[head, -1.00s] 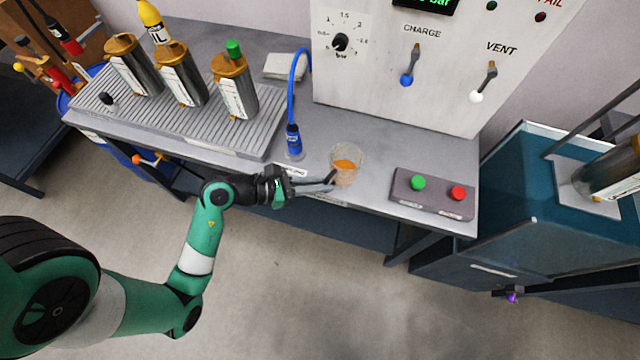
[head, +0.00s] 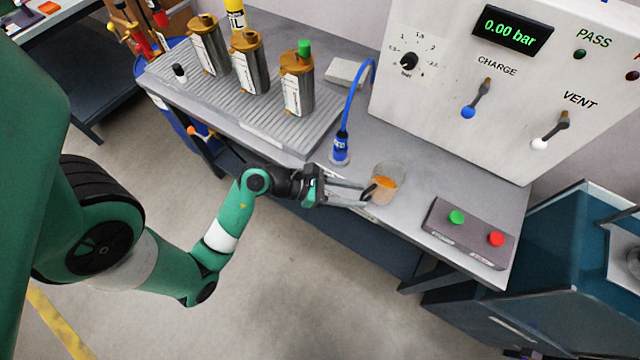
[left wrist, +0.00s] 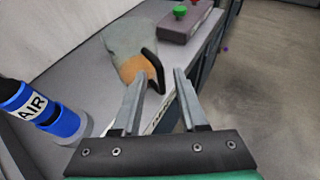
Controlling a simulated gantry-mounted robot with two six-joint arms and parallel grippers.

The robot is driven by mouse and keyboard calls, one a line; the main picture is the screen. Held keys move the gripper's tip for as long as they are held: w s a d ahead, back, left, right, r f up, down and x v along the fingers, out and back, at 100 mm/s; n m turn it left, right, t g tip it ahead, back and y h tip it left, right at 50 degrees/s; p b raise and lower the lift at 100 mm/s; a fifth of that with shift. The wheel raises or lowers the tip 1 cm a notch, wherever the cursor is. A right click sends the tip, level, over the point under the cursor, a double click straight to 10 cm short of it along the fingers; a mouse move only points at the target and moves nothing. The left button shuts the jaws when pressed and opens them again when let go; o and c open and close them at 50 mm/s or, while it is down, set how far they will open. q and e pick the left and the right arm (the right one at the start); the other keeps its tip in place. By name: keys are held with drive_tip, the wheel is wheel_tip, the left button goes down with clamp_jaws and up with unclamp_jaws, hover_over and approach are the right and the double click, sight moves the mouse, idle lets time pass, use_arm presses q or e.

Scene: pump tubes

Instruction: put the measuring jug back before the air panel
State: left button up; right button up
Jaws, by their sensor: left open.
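The measuring jug (head: 390,172) is clear, with orange liquid low in it and a dark handle. It stands upright on the grey bench near the front edge, before the air panel (head: 440,115). In the left wrist view the jug (left wrist: 122,38) is just past the fingertips. My left gripper (head: 366,195) is open at the jug's handle side. In the left wrist view the black handle lies between and slightly beyond the tips of the open fingers (left wrist: 160,78); I cannot tell whether they touch it. My right gripper is out of view.
A blue AIR connector (head: 340,148) with a hose stands left of the jug. A button box (head: 470,232) with green and red buttons lies to its right. Several metal canisters stand on the ribbed tray (head: 300,143). The panel reads 0.00 bar. Bare bench lies behind the jug.

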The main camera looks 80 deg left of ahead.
use_arm(q)
drive_tip(key=p+v, duration=0.3)
drive_tip(key=v, duration=0.8)
